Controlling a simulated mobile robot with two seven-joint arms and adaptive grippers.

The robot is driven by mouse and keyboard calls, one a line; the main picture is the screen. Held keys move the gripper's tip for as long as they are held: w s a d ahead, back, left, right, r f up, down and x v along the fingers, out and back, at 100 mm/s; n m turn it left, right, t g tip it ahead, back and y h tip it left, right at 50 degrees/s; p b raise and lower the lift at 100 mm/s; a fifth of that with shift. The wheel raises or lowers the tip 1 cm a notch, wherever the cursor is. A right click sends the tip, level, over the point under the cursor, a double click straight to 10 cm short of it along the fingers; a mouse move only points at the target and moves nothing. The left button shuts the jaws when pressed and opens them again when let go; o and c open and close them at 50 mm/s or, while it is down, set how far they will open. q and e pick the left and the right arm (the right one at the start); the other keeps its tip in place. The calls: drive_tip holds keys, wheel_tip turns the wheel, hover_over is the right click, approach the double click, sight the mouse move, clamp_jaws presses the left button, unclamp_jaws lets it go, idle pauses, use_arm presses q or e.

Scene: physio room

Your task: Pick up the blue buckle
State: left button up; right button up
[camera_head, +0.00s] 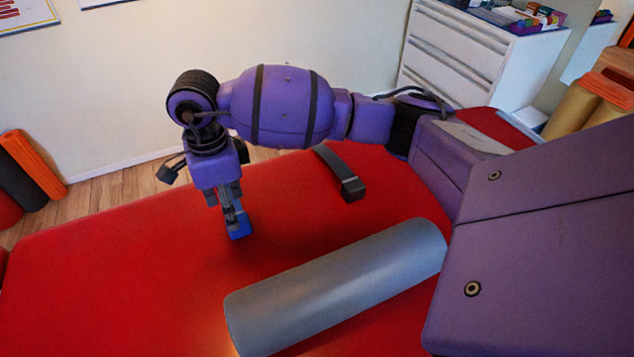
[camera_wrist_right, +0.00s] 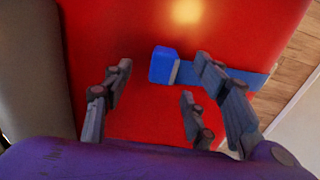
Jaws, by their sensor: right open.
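The blue buckle (camera_head: 239,229) lies on the red padded table, just below the fingertips of my right gripper (camera_head: 230,208), which points down. In the right wrist view, the buckle (camera_wrist_right: 162,64) is a bright blue block at the end of a duller blue strap (camera_wrist_right: 195,74) that runs right toward the table edge. My right gripper (camera_wrist_right: 161,78) is open and empty there, its fingers spread on either side of the buckle's position. I cannot tell whether the fingertips touch it. In the head view, the gripper hides most of the strap. My left gripper is not in view.
A grey foam roller (camera_head: 335,285) lies on the red table (camera_head: 120,285) to the right of the gripper. A dark strap (camera_head: 340,172) lies behind. White drawers (camera_head: 470,55) stand at the back right. The table's left part is clear.

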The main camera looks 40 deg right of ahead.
drive_tip(key=shift+w+d+r, duration=0.15)
drive_tip(key=shift+w+d, duration=0.2)
drive_tip(key=shift+f, duration=0.3)
drive_tip(key=shift+s+f, duration=0.1)
drive_tip(key=shift+f, duration=0.8)
wheel_tip(320, 180, down, 5)
drive_tip(key=shift+s+d+f, duration=0.1)
drive_tip(key=shift+d, duration=0.05)
drive_tip(key=c, duration=1.2)
drive_tip(key=shift+c, duration=0.4)
drive_tip(key=shift+r, duration=0.3)
